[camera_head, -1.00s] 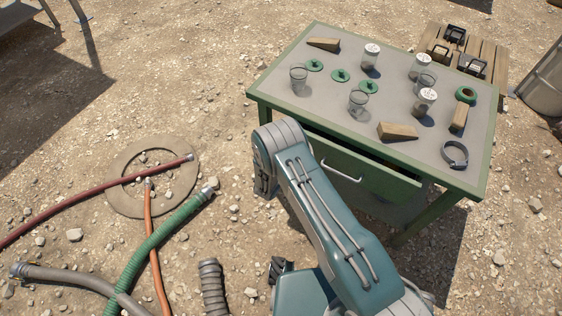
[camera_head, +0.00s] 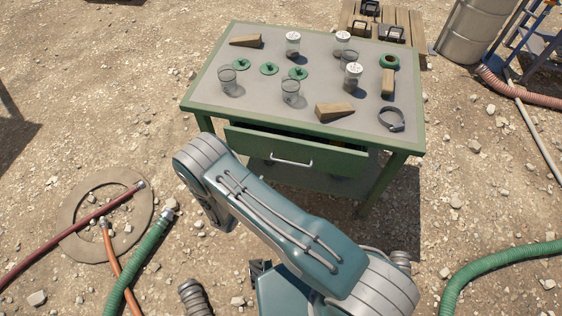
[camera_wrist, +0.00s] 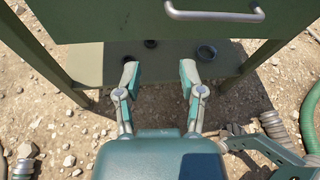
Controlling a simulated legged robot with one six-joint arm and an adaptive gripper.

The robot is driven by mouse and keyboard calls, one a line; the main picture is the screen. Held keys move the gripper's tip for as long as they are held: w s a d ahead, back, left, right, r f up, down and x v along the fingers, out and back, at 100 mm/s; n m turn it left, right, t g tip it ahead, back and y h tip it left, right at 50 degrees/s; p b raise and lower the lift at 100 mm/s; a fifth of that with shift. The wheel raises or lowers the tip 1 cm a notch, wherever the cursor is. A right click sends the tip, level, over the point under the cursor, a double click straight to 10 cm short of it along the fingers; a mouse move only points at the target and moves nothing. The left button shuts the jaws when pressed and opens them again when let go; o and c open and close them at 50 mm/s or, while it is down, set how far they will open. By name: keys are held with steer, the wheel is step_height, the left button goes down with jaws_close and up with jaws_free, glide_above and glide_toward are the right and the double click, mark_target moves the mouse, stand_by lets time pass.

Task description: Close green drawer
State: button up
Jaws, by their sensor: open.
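The green drawer (camera_head: 285,153) is under the top of a green-framed table (camera_head: 300,85). It is pulled out part way, with a dark gap showing above its front. Its metal handle (camera_head: 291,163) is on the front face. In the wrist view the drawer front (camera_wrist: 110,18) and the handle (camera_wrist: 214,15) fill the top of the picture. My gripper (camera_wrist: 159,74) is open and empty, with its two fingers apart, below the drawer front and lower than the handle. It is not touching the handle. In the head view my arm hides the gripper's fingertips.
Glasses, lidded jars, green valve pieces, wooden wedges (camera_head: 334,111) and a hose clamp (camera_head: 391,119) stand on the tabletop. A lower shelf (camera_wrist: 150,62) holds dark rings. Hoses (camera_head: 135,265) lie on the gravel to the left and right. A metal barrel (camera_head: 475,30) stands behind.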

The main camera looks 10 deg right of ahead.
mark_target(289, 162)
steer(key=s+d+f+g, duration=0.3)
steer(key=d+f+g, duration=0.2)
steer(key=d+f, duration=0.1)
steer(key=s+d+f+m+g+y, duration=0.1)
steer(key=s+f+m+g+y, duration=0.1)
steer(key=s+f+g+y, duration=0.4)
steer(key=s+d+f+m+g+y, duration=0.1)
steer(key=s+f+m+g+y, duration=0.15)
steer(key=s, duration=0.55)
steer(key=w+a+r+m+t+y, duration=0.25)
steer(key=w+r+t+y, duration=0.35)
steer(key=y, duration=0.3)
steer(key=w+d+r+m+t+h, duration=0.3)
steer(key=w+d+r+t, duration=0.4)
steer(key=d+r+t, duration=0.35)
steer(key=x, duration=0.3)
steer(key=d+f+x, duration=0.1)
steer(key=x, duration=0.2)
steer(key=f+x, duration=0.1)
steer(key=x, duration=0.3)
steer(key=shift+w+d+f, duration=0.1)
steer(key=shift+w+d, duration=0.05)
steer(key=shift+w, duration=0.05)
